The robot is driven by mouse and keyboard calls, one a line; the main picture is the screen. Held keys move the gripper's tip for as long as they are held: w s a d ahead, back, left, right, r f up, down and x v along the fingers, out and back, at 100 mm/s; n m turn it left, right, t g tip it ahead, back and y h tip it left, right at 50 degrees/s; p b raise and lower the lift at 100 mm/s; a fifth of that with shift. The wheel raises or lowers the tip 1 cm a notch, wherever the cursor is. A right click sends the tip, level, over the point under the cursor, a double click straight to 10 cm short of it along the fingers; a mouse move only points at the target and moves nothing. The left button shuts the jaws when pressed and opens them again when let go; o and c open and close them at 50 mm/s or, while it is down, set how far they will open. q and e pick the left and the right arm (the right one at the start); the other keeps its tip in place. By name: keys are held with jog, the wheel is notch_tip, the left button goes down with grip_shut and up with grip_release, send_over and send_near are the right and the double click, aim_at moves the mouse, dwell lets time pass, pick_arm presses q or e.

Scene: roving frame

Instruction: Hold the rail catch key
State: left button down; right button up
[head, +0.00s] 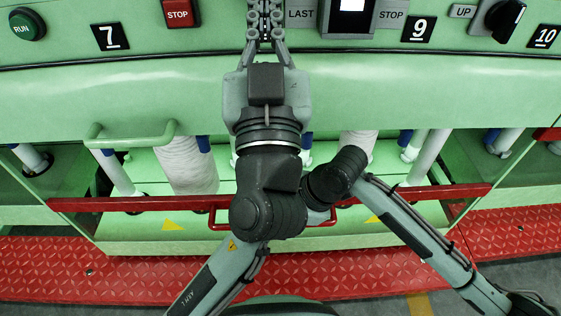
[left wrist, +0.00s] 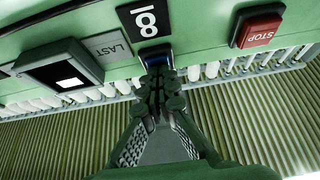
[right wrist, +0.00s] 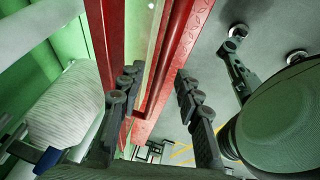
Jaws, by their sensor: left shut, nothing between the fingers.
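A small blue key (left wrist: 156,60) sits on the green panel below the black number 8 plate (left wrist: 146,20) in the left wrist view. It has no label I can read; I take it for the rail catch key. My left gripper (head: 266,26) is shut and empty, its fingertips (left wrist: 158,78) right at the blue key. Whether they press it or only sit in front, I cannot tell. In the head view the gripper hides the key. My right gripper (right wrist: 157,85) is open and empty near the red rail (right wrist: 145,100); in the head view it is mostly hidden.
Red STOP buttons (head: 179,12), a green RUN button (head: 26,24) and a black knob (head: 505,17) line the panel. A green handle (head: 130,138) juts out at left. The red rail (head: 130,204) runs across below, before white bobbins (head: 187,165). My arms cross closely.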

jog(key=shift+c, duration=0.3)
grip_shut()
jog(key=shift+s, duration=0.1)
jog(key=s, duration=0.9)
jog(key=shift+s, duration=0.4)
jog(key=shift+o, duration=0.3)
grip_release()
